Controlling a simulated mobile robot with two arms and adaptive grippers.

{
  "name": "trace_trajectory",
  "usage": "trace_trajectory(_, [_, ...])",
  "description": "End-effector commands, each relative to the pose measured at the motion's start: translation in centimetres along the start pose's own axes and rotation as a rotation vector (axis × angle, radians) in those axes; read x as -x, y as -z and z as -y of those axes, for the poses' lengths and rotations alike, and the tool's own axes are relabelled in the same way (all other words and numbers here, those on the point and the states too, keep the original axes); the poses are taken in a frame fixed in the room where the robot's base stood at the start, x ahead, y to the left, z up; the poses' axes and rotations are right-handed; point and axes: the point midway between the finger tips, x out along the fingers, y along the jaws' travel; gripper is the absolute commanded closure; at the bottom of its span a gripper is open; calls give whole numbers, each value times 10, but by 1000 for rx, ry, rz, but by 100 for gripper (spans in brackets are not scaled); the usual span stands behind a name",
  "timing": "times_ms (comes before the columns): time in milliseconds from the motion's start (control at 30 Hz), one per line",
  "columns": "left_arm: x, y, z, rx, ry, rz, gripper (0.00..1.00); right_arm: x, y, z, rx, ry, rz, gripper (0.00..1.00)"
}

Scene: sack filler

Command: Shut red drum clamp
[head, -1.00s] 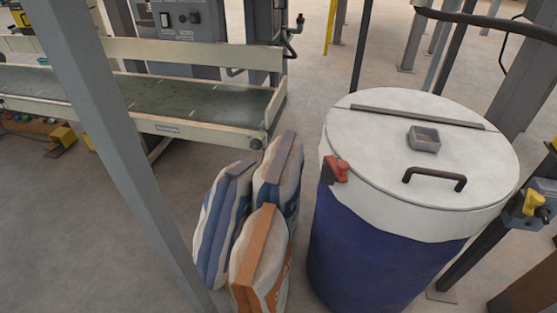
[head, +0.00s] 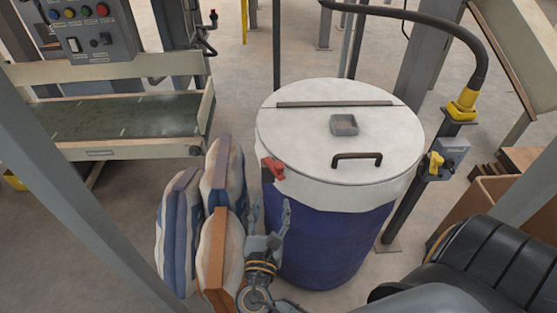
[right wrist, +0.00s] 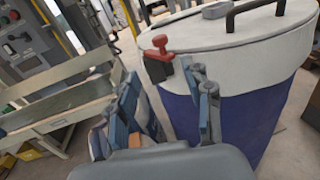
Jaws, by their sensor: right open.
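The red drum clamp (head: 273,168) sits on the left side of the drum's white rim, just under the lid edge. It also shows in the right wrist view (right wrist: 158,48), with a red knob on top and a dark base. The drum (head: 325,240) is blue with a white upper band and a white lid (head: 320,125) lying on it. My right gripper (head: 268,210) is open and empty, below the clamp and in front of the drum's left side. In the right wrist view its fingers (right wrist: 165,95) point up toward the clamp, apart from it. My left gripper is not in view.
Several filled sacks (head: 180,225) stand close to the left of my right gripper. A conveyor (head: 110,125) and control panel (head: 90,30) are at the upper left. A post with a yellow-handled valve (head: 437,163) stands right of the drum. A grey post crosses the left side.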

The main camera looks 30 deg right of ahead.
Motion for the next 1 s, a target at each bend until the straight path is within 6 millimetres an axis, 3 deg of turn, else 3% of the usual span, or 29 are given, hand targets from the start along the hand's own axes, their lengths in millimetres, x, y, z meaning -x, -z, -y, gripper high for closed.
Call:
trace_trajectory(167, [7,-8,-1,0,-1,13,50,-18,-9,1,10,6,18,50])
trace_trajectory(600, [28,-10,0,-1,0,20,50,-108,-10,2,9,6,15,50])
trace_trajectory(800, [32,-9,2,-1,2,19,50,-131,-8,1,8,5,13,50])
trace_trajectory(1000, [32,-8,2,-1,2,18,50,-137,-7,2,7,5,11,50])
